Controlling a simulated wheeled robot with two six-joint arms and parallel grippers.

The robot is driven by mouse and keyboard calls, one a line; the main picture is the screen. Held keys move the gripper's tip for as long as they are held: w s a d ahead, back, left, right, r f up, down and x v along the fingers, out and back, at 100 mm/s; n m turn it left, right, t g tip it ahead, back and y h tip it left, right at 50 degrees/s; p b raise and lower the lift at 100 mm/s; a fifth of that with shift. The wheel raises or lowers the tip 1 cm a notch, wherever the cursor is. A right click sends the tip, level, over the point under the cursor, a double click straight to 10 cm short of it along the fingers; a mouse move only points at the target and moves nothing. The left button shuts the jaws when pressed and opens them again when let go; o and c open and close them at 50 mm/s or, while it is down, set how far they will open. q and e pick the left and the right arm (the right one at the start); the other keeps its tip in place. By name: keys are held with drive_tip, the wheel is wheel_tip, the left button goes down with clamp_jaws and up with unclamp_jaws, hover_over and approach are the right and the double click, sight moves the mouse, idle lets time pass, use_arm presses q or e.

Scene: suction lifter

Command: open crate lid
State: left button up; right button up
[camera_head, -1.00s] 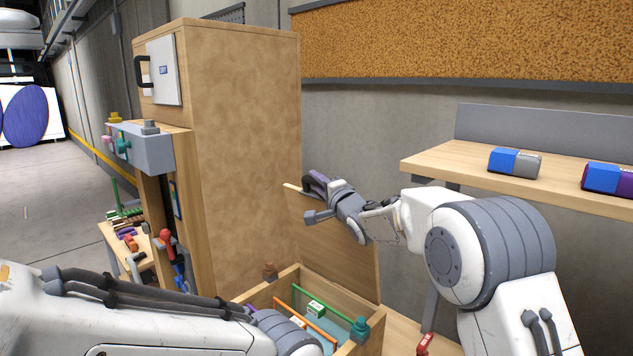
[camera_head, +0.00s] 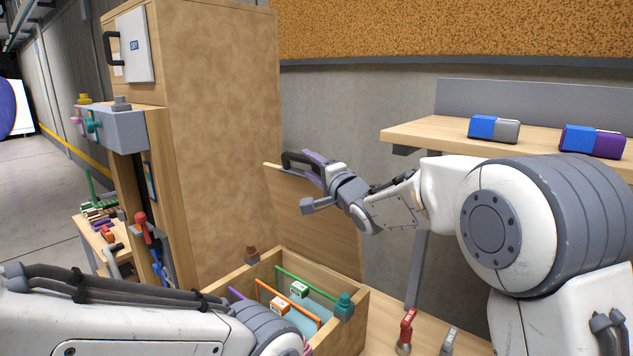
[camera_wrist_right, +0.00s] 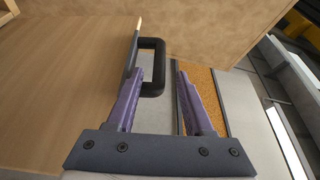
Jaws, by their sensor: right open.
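The wooden crate (camera_head: 347,331) stands open at the lower middle of the head view. Its lid (camera_head: 300,215) stands up steeply at the crate's back side. A black handle (camera_head: 296,158) sits at the lid's top; the right wrist view also shows the handle (camera_wrist_right: 158,68) beside the lid's edge (camera_wrist_right: 133,55). My right gripper (camera_head: 309,168) is at the handle with its purple fingers apart. In the wrist view the handle lies between the two fingertips, with a gap to the right finger. My left arm crosses the bottom left; its gripper is out of view.
A tall wooden cabinet (camera_head: 222,120) stands left of the lid. A shelf (camera_head: 425,137) with two coloured blocks is at the right. A red-topped clamp (camera_head: 406,330) stands right of the crate.

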drive_tip(key=shift+b+v, duration=0.45)
drive_tip(key=shift+v, duration=1.35)
drive_tip(key=s+d+f+n+g+h+b, duration=0.2)
drive_tip(key=s+f+n+g+h, duration=0.55)
drive_tip(key=s+f, duration=1.25)
drive_tip(key=s+d+f+n+g, duration=0.2)
drive_tip(key=s+f+n, duration=0.1)
drive_tip(key=s, duration=0.4)
drive_tip(key=s+d+f+n+g+h+b, duration=0.1)
drive_tip(key=s+d+f+n+g, duration=0.1)
drive_tip(key=s, duration=0.6)
drive_tip(key=s+d+f+n+g, duration=0.2)
drive_tip(key=s+f+n+g, duration=0.1)
drive_tip(key=s, duration=0.5)
drive_tip(key=shift+d+f+n+g, duration=0.25)
drive_tip(key=shift+f+n+g, duration=0.1)
drive_tip(key=shift+n+g, duration=0.45)
drive_tip(key=shift+s+a+h, duration=0.1)
drive_tip(key=shift+h, duration=0.15)
